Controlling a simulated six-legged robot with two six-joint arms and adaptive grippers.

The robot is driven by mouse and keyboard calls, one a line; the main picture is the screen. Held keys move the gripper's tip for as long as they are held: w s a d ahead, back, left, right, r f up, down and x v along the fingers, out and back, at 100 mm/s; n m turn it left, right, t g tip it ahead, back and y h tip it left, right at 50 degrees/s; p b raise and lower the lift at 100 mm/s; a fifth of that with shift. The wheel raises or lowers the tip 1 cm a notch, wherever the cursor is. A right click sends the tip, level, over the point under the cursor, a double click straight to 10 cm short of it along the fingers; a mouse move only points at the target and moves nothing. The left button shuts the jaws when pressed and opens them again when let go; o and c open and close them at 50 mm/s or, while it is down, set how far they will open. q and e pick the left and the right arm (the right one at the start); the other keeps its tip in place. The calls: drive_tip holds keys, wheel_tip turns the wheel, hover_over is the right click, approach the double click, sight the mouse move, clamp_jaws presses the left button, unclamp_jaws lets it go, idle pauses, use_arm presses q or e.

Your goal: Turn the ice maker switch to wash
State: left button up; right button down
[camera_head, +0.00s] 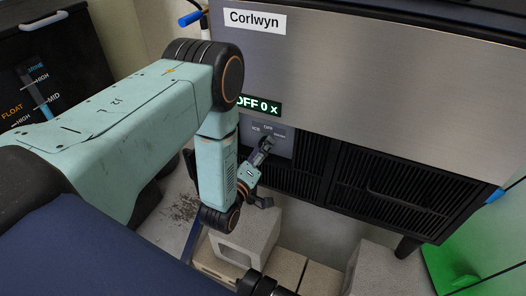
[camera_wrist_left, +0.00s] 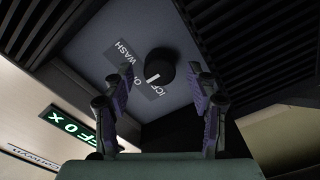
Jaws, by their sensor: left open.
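The ice maker (camera_head: 350,85) has a brushed metal front with a small grey switch panel (camera_head: 284,146). In the left wrist view, the switch is a dark round knob (camera_wrist_left: 160,66) with a white pointer mark, beside printed labels that include WASH and OFF. The lit display (camera_head: 260,106) reads OFF; it also shows in the left wrist view (camera_wrist_left: 70,125). My left gripper (camera_head: 265,147) is at the panel and hides most of the knob in the head view. In the left wrist view its open fingers (camera_wrist_left: 162,85) stand either side of the knob, with gaps visible.
Black vent grilles (camera_head: 400,190) lie right of the switch panel. Concrete blocks (camera_head: 248,245) stand below the machine, under my left gripper. A black container (camera_head: 45,60) with level markings is at the left, and a green object (camera_head: 480,250) at the lower right.

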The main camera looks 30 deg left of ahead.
use_arm(q)
drive_tip(key=shift+w, duration=0.55)
drive_tip(key=shift+s, duration=0.1)
drive_tip(key=shift+c, duration=0.3)
drive_tip(key=c, duration=1.1)
